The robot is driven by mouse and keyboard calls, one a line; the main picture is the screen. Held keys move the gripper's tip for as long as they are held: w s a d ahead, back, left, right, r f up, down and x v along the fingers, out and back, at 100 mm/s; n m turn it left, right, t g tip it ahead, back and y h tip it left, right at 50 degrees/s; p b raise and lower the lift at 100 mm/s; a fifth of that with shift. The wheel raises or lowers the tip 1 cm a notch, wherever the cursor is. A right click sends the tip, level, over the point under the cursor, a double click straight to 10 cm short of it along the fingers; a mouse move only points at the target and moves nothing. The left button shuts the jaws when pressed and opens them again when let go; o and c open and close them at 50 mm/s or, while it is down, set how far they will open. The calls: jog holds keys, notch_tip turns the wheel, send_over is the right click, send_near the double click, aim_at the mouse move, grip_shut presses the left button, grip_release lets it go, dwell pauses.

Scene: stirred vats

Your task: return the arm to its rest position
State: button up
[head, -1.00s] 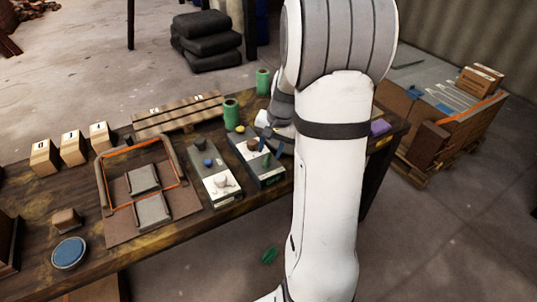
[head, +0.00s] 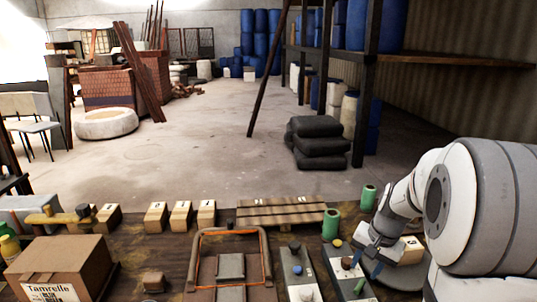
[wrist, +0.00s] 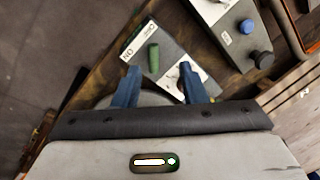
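My arm comes in from the right of the head view, its white links bent, with my gripper (head: 371,254) low over the right end of the wooden table. In the wrist view, the two blue fingers of my gripper (wrist: 159,72) stand well apart, with nothing clearly held between them. Beyond the fingertips is a grey control box with a green peg (wrist: 153,57) and a white label. A second control box (wrist: 222,18) with a blue knob and a black knob lies at the upper right. A grey rounded surface shows between the finger bases; I cannot tell what it is.
On the table are a cardboard box (head: 62,268), several numbered wooden blocks (head: 181,215), a slatted wooden rack (head: 281,213), an orange-edged tray (head: 201,240) and green cylinders (head: 331,226). Dark sacks (head: 318,142) lie on the floor behind. Open floor lies beyond the table.

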jog(key=s+a+r+n+p, duration=0.2)
jog(key=s+a+r+n, duration=0.2)
jog(key=s, duration=0.4)
jog(key=s+a+r+n+t+h+p, duration=0.1)
jog(key=s+a+r+n+p, duration=0.1)
jog(key=s+a+r, duration=0.4)
jog(key=s+a+n, duration=0.1)
jog(key=s+a, duration=0.1)
jog(key=a, duration=0.1)
jog(key=shift+s+r+n+p, duration=0.3)
jog(key=shift+r+n+p, duration=0.05)
jog(key=shift+n+p, duration=0.05)
jog(key=shift+c, duration=0.2)
